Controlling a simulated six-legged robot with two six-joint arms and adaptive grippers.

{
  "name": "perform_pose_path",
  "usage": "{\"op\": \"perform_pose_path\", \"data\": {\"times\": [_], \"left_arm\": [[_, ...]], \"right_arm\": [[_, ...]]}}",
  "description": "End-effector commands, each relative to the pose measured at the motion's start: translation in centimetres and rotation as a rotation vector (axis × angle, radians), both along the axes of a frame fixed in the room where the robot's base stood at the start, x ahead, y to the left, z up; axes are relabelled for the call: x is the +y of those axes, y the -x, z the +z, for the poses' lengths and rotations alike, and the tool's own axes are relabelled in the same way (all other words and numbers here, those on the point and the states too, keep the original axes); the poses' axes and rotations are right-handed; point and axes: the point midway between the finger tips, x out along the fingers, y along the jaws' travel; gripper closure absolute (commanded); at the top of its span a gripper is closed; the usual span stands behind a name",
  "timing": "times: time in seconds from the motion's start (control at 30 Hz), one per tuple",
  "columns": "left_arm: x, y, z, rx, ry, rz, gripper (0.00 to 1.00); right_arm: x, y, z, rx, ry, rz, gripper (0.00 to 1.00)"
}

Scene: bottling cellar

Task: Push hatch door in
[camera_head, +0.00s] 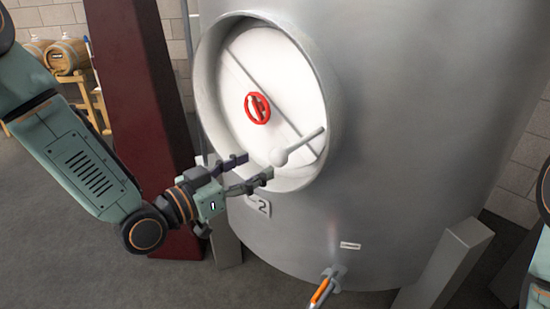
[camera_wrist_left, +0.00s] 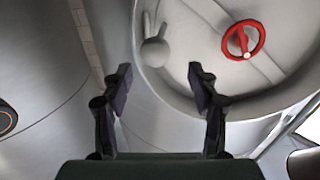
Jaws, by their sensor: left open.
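The hatch door (camera_head: 283,75) is a pale round disc inside a thick grey collar on the tank. It also shows in the wrist view (camera_wrist_left: 205,50). A red handwheel (camera_head: 257,108) sits near its middle, also visible in the wrist view (camera_wrist_left: 233,43). A pale lever (camera_head: 305,140) with a ball end crosses the door's lower part. My left gripper (camera_head: 259,165) is open and empty in front of the hatch's lower left rim, its fingers pointing toward the ball end. I cannot tell whether they touch anything. My right gripper is out of view.
The large steel tank (camera_head: 420,120) fills the right side. A dark red column (camera_head: 150,90) stands behind my left arm. An orange-handled tap (camera_head: 321,291) juts out below the hatch. Wooden barrels (camera_head: 67,56) stand at the far left.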

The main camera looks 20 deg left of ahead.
Motion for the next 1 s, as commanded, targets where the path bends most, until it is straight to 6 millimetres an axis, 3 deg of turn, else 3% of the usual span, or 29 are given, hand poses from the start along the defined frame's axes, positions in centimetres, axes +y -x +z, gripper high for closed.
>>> {"op": "perform_pose_path", "data": {"times": [0.6, 1.0], "left_arm": [[-3.1, -4.8, -0.1, 0.001, -0.003, 0.0, 0.4], [-3.6, -5.6, 0.0, 0.001, 0.003, 0.003, 0.4]], "right_arm": [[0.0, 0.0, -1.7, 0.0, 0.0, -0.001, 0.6], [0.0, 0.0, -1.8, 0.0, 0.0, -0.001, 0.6]]}}
